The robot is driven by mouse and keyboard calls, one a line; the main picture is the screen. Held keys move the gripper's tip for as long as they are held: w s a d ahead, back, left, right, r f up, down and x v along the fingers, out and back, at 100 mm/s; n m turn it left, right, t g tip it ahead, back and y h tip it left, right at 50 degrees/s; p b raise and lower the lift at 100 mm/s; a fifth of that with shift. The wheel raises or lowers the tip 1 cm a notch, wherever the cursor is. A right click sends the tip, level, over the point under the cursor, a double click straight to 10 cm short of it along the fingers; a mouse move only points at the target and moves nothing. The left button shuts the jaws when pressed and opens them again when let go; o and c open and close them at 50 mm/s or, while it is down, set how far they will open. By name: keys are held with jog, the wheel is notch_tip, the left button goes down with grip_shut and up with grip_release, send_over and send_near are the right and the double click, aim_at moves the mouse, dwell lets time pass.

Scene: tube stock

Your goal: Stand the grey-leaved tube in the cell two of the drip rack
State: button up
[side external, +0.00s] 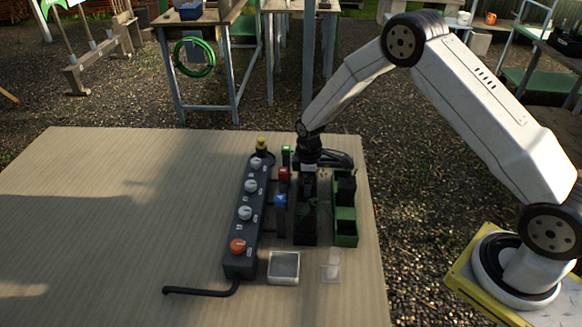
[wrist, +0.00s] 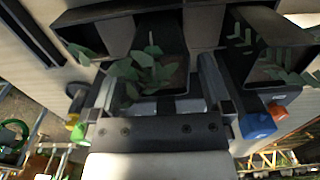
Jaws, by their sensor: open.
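My gripper (side external: 308,165) points down over the dark pots in the side external view. In the wrist view, my gripper (wrist: 158,88) has its two fingers apart, on either side of a dark square tube with broad grey-green leaves (wrist: 145,75). I cannot tell whether the fingers touch it. A second tube with narrower leaves (wrist: 285,68) is at the right. Which one is the grey-leaved tube is unclear. Dark leafy tubes (side external: 305,212) stand below the gripper in the side view. Cell numbers of the drip rack cannot be read.
A long dark bar with white knobs and one orange knob (side external: 238,246) lies left of the tubes. Green, red and blue (side external: 280,200) blocks stand between. A green tray (side external: 346,240) is at the right, a pale square dish (side external: 284,280) in front. The left tabletop is clear.

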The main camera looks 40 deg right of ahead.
jog(key=shift+r, duration=2.8)
jog(key=shift+s+r, duration=0.25)
jog(key=shift+r, duration=0.15)
jog(key=s+a+r+m+t, duration=0.1)
jog(key=s+r+m, duration=0.3)
jog(key=s, duration=0.6)
jog(key=s+r+m+t, duration=0.1)
jog(key=s+r+m, duration=0.4)
jog(key=s, duration=0.5)
jog(key=shift+s+a+r+t, duration=0.3)
jog(key=shift+s+a+r, duration=0.1)
jog(key=shift+r, duration=0.35)
